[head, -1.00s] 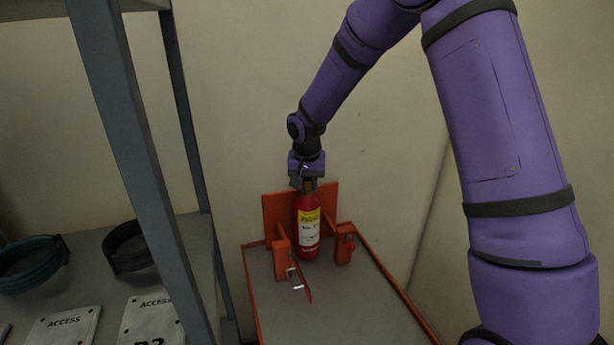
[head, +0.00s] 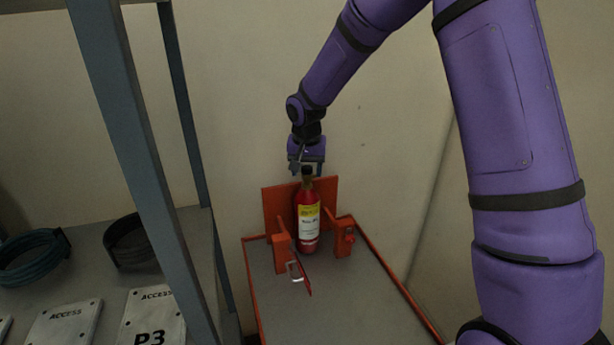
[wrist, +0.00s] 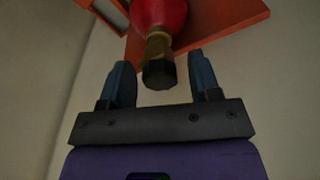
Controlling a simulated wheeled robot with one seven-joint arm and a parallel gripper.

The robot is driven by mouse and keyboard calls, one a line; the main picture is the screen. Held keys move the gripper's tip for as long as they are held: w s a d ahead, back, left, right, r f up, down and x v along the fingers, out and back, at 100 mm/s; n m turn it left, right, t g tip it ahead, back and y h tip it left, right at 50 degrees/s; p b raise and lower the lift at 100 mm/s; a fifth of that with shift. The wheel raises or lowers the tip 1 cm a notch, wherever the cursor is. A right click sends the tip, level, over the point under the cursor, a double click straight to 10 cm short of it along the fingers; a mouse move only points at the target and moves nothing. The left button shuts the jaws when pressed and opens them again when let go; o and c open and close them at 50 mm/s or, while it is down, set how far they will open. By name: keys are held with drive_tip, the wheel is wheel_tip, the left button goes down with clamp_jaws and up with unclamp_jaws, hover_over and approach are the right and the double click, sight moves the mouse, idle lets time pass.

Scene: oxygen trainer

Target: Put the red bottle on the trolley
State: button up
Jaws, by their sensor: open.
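The red bottle (head: 308,222), with a yellow and white label and a dark cap, stands upright on the trolley (head: 345,300). It is between the orange posts of a holder (head: 272,205) at the trolley's far end. My gripper (head: 307,172) is open just above the bottle's cap. In the wrist view my gripper (wrist: 163,82) has its blue fingers apart, with the black cap (wrist: 158,74) of the bottle (wrist: 160,14) in line with the gap between them. Neither finger appears to touch the cap.
An open strap with a metal buckle (head: 296,272) hangs at the holder's left post. A grey shelf upright (head: 135,150) stands left of the trolley. The shelf holds coiled hoses (head: 32,257) and ACCESS plates (head: 152,318). The trolley's front surface is clear. A wall is close behind.

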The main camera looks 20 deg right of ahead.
drive_tip(key=s+d+r, duration=0.1)
drive_tip(key=s+r, duration=0.4)
drive_tip(key=r, duration=0.3)
drive_tip(key=s+d+r, duration=0.1)
drive_tip(key=s+r, duration=0.3)
drive_tip(key=r, duration=0.5)
drive_tip(key=s+d+r+n+t, duration=0.1)
drive_tip(key=s+d+r+n, duration=0.1)
drive_tip(key=s, duration=1.2)
drive_tip(key=s+d+r+n+t, duration=0.2)
drive_tip(key=s+d, duration=0.1)
drive_tip(key=s, duration=1.1)
drive_tip(key=shift+s+r+t+y, duration=0.2)
drive_tip(key=shift+r+t+y, duration=0.1)
drive_tip(key=shift+r+y, duration=0.1)
